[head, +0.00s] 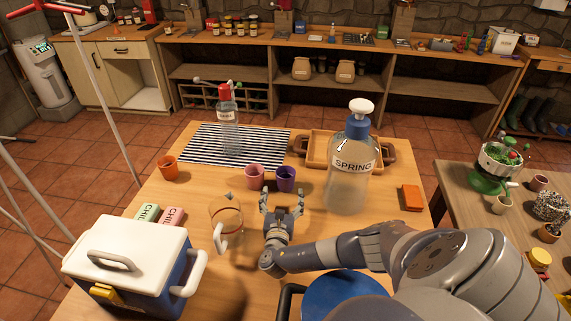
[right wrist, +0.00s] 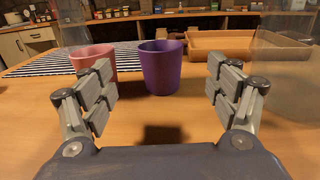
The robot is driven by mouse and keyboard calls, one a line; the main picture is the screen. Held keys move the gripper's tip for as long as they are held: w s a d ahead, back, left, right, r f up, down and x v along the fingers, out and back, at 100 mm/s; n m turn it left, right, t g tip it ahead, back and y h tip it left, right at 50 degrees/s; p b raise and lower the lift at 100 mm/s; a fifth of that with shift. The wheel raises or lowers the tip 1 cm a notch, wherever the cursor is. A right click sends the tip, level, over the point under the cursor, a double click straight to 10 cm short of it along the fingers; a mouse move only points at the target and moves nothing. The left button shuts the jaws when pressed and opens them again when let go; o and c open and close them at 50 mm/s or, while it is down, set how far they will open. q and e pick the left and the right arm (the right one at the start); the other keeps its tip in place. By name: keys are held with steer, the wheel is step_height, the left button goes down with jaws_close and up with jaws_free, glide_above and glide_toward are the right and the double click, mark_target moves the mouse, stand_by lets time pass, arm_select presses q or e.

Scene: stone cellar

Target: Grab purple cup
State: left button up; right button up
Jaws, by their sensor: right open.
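The purple cup (head: 286,179) stands upright on the wooden table, just right of a pink cup (head: 255,177). My right gripper (head: 282,198) is open and empty, in front of the purple cup with its fingers pointing toward it. In the right wrist view the purple cup (right wrist: 162,66) is ahead, between the two open fingers (right wrist: 168,95) and a little beyond their tips. The pink cup (right wrist: 93,62) is partly hidden behind the left finger there. My left gripper is not in view.
A large "SPRING" bottle (head: 349,175) stands close right of the purple cup, before a wooden tray (head: 315,148). A cooler (head: 130,258), orange cup (head: 168,167) and orange block (head: 411,197) are also on the table.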

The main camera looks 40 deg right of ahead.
mark_target(286, 169)
steer(key=b+x, duration=0.3)
steer(key=x, duration=0.2)
steer(key=shift+w+d+f, duration=0.15)
steer(key=b+x, duration=0.3)
steer(key=x, duration=0.1)
steer(key=shift+d, duration=0.1)
steer(key=shift+w+d+b, duration=0.35)
steer(key=shift+w+b, duration=0.05)
steer(key=shift+c, duration=0.5)
steer(key=c, duration=0.9)
